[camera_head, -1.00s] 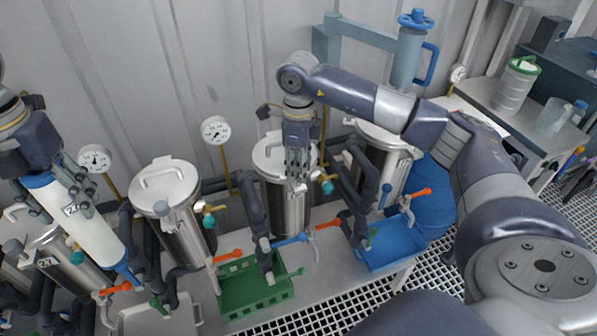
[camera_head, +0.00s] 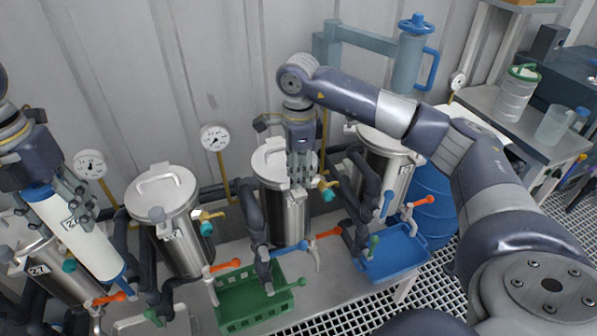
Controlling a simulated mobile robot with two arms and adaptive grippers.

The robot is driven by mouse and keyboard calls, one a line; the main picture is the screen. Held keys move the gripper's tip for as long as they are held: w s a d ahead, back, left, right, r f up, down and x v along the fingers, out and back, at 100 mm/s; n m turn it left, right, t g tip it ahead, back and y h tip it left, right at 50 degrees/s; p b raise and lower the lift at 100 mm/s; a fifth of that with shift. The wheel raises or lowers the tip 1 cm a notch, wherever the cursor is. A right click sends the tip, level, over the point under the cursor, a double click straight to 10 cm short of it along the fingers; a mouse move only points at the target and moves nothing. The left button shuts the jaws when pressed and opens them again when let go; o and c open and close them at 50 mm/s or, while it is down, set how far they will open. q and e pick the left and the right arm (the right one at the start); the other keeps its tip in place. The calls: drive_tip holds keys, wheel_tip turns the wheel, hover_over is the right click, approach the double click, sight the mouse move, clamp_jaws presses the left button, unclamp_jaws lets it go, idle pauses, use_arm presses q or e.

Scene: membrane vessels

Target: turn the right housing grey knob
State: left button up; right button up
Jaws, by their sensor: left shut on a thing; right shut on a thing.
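My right gripper (camera_head: 299,172) points down at the front upper edge of a steel housing (camera_head: 290,218), the third from the left. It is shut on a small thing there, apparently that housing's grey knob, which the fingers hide. The housing's lid (camera_head: 270,158) is on. My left gripper (camera_head: 75,215) is shut around a white cylinder (camera_head: 85,245) with blue ends, held tilted at the left, in front of the leftmost housing (camera_head: 45,268). A fourth housing (camera_head: 390,165) stands partly behind my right forearm.
A green crate (camera_head: 245,322) and a blue crate (camera_head: 416,243) stand below the housings. A blue drum (camera_head: 436,205) and a side table (camera_head: 545,143) are at the right.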

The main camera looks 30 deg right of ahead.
drive_tip(key=shift+w+r, duration=0.1)
drive_tip(key=shift+r, duration=0.1)
drive_tip(key=o, duration=1.1)
drive_tip(key=shift+f, duration=0.1)
wheel_tip(320, 180, up, 12)
